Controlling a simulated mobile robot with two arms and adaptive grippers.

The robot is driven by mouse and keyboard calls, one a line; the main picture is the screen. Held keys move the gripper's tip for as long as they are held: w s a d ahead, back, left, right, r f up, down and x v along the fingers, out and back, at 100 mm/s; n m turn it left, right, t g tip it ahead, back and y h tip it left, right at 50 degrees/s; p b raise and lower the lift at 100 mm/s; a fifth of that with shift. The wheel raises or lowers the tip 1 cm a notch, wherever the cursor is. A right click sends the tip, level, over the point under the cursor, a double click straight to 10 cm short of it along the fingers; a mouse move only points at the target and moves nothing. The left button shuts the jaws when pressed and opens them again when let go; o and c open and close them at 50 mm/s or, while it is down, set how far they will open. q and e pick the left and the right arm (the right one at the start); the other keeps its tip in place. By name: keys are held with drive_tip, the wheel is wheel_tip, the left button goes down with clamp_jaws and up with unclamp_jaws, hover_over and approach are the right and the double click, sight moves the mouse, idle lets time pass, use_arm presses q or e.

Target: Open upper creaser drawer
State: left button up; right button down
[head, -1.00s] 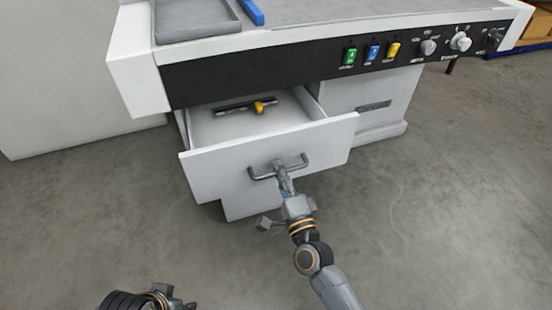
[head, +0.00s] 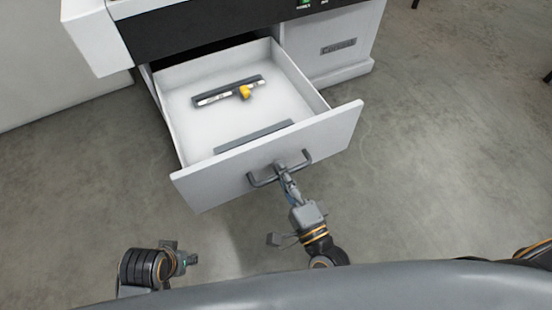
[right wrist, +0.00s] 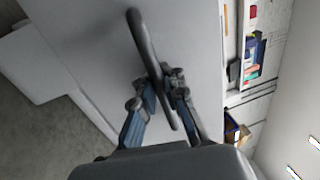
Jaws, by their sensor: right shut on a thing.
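The upper creaser drawer (head: 205,180) stands well out of the white machine, with its inside showing from above. Its grey bar handle (head: 308,157) is on the front panel. My right gripper (head: 284,172) is shut on the handle near its middle. In the right wrist view the fingers (right wrist: 162,98) close around the handle bar (right wrist: 143,40), with the pale drawer front (right wrist: 85,35) behind. My left gripper (head: 180,258) is at the lower left, away from the drawer; its fingers are too small to judge.
Bare concrete floor (head: 440,150) lies right of the drawer.

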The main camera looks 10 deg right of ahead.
drive_tip(key=shift+s+f, duration=0.15)
drive_tip(key=shift+s, duration=0.05)
drive_tip(key=c, duration=1.7)
unclamp_jaws()
drive_tip(key=shift+s+d, duration=0.1)
drive_tip(key=v, duration=1.1)
drive_tip(key=shift+s, duration=0.35)
drive_tip(key=shift+w, duration=0.1)
